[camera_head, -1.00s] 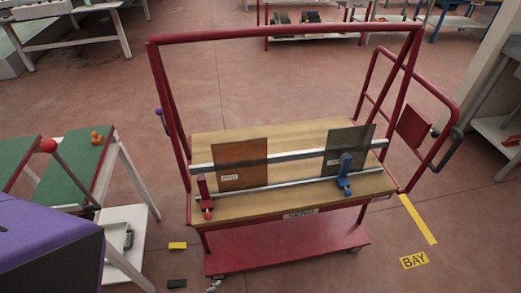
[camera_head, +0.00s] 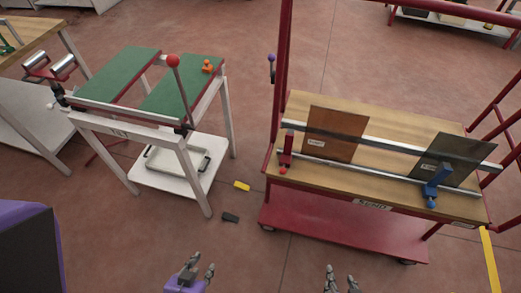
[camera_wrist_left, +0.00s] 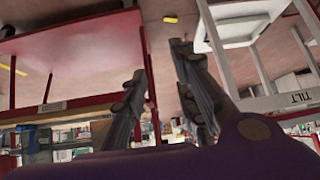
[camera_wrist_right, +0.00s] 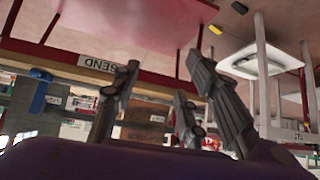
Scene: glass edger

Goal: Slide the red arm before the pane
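The red arm (camera_head: 286,152) stands on the rail at the left end of the trolley (camera_head: 390,198), left of the brown pane (camera_head: 335,134). A dark grey pane (camera_head: 448,158) leans at the right, with a blue arm (camera_head: 437,185) in front of it. My left gripper (camera_head: 200,268) is open and empty over the floor, below and left of the trolley. My right gripper (camera_head: 341,279) is open and empty in front of the trolley. The right wrist view shows the blue arm (camera_wrist_right: 40,96) and brown pane (camera_wrist_right: 146,116).
A white-framed table with green tops (camera_head: 118,73), a red-knobbed lever (camera_head: 173,62) and an orange piece (camera_head: 208,66) stands left. Yellow (camera_head: 242,186) and black (camera_head: 230,217) blocks lie on the floor between. The trolley's red uprights (camera_head: 284,50) rise beside its deck. Floor in front is clear.

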